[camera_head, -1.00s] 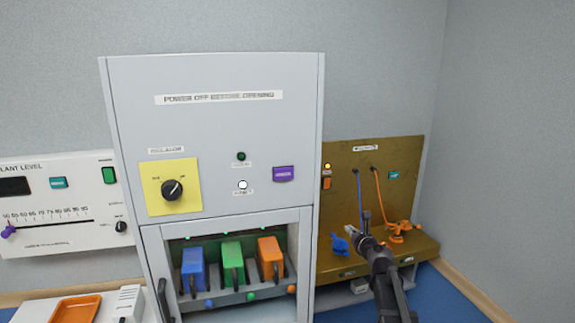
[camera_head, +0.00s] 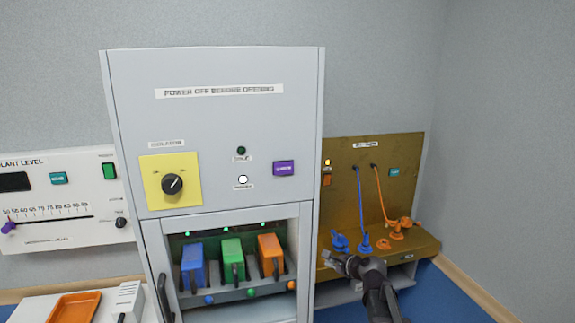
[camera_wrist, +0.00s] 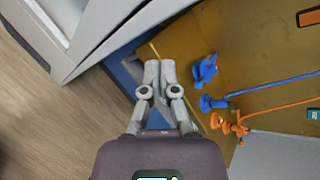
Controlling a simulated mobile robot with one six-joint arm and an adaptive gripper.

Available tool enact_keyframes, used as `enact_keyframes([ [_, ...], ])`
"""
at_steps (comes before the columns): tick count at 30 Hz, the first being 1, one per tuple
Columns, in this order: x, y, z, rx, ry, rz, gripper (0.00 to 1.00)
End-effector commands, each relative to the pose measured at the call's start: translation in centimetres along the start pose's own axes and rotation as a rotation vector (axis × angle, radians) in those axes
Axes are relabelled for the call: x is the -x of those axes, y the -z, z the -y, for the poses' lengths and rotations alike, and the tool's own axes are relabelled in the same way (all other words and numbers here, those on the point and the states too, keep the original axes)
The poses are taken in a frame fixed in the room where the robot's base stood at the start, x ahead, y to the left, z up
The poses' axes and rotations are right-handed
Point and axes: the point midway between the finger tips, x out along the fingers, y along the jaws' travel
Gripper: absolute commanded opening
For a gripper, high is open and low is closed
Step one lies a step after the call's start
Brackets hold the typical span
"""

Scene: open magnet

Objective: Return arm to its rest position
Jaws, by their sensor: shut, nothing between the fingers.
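My gripper (camera_head: 338,263) is shut and empty. In the head view it is low in front of the brown panel's ledge, just right of the grey cabinet. In the wrist view my gripper (camera_wrist: 160,72) shows its two fingers together, apart from the blue and orange fittings. My dark arm rises from the bottom edge of the head view.
The grey cabinet (camera_head: 230,125) holds blue, green and orange handled blocks in an open bay. The brown panel (camera_head: 345,200) carries a blue fitting (camera_head: 340,241) and an orange fitting (camera_head: 399,228) with hoses. An orange tray (camera_head: 74,308) lies at lower left.

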Motion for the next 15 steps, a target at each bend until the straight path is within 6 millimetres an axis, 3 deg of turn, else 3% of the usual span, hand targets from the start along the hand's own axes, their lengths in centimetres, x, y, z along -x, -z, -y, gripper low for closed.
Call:
enact_keyframes([
  [1, 0.3, -0.1, -2.1, 0.105, -0.057, -0.013, 0.0],
  [3, 0.7, 0.0, -4.4, 0.254, -0.141, -0.027, 0.0],
  [8, 2.1, 0.8, -9.5, 0.58, -0.344, -0.04, 0.0],
  [15, 5.7, 2.7, -16.3, 1.023, -0.675, -0.001, 0.0],
])
